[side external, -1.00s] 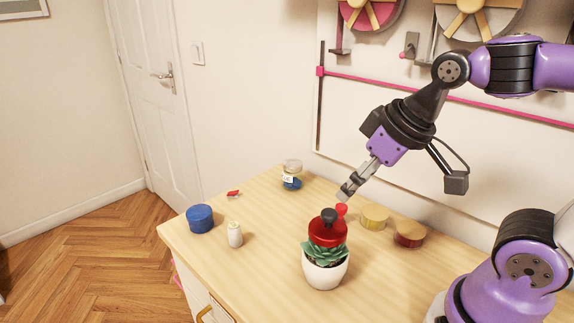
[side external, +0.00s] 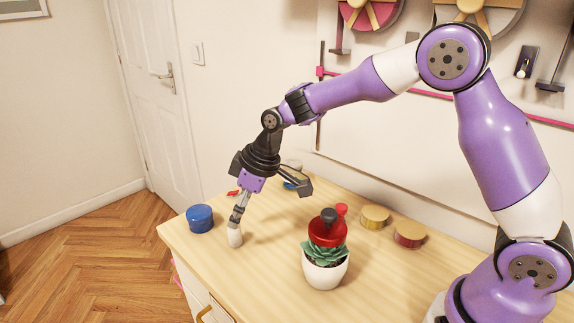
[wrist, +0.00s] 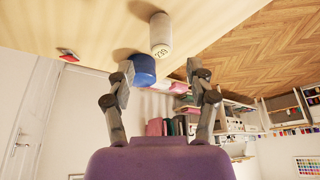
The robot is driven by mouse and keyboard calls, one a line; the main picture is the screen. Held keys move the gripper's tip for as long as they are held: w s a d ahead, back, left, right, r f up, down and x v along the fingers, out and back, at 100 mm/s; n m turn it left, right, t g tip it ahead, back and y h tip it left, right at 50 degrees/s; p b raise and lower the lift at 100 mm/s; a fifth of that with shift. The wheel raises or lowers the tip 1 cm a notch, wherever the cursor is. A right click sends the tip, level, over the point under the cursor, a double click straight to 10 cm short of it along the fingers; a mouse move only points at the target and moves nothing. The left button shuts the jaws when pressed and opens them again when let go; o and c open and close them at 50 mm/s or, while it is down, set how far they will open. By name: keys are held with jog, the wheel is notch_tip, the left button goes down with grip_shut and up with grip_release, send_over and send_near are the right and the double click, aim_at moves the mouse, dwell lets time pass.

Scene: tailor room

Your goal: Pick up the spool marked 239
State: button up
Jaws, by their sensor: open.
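The spool marked 239 (wrist: 160,32) is a small whitish cylinder standing on the table. Its number shows in the wrist view. In the side view the spool (side external: 235,239) is near the table's left front edge, directly below my fingertips, its top partly hidden by them. My gripper (side external: 237,214) points down over it. In the wrist view my gripper (wrist: 164,82) has its two fingers spread apart with nothing between them that I can see held. The spool appears beyond the fingertips there; I cannot tell whether they touch it.
A blue round tin (side external: 200,219) stands just left of the spool. A red small item (side external: 232,192) lies behind. A potted succulent (side external: 325,268) with a red object stands to the right. Yellow (side external: 374,217) and red (side external: 409,234) round tins are further right. A jar (side external: 292,171) is partly hidden.

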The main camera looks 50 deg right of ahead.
aim_at(235, 234)
jog(key=x, duration=0.5)
jog(key=shift+f, duration=0.3)
jog(key=shift+c, duration=0.4)
jog(key=c, duration=0.8)
